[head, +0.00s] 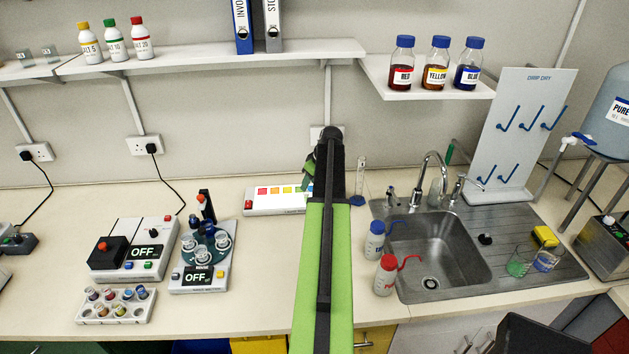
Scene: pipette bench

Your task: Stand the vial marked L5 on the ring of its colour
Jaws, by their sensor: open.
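Several small vials with coloured tops stand in a white rack (98,313) at the front left of the bench. Their marks are too small to read, so I cannot tell which is L5. A white strip (253,211) with red, orange, yellow and green patches lies at the back middle; my arm hides its right part. I cannot make out any rings on it. My gripper (328,150) is at the far end of my raised green arm, in front of the wall and strip. It is open and appears empty, well right of the rack.
A round-plated device (190,280) and a box reading OFF (142,265) stand behind the rack. Right of my arm are a blue-capped bottle (374,246), a red-capped bottle (384,277) and the sink (440,250). The bench between the device and my arm is clear.

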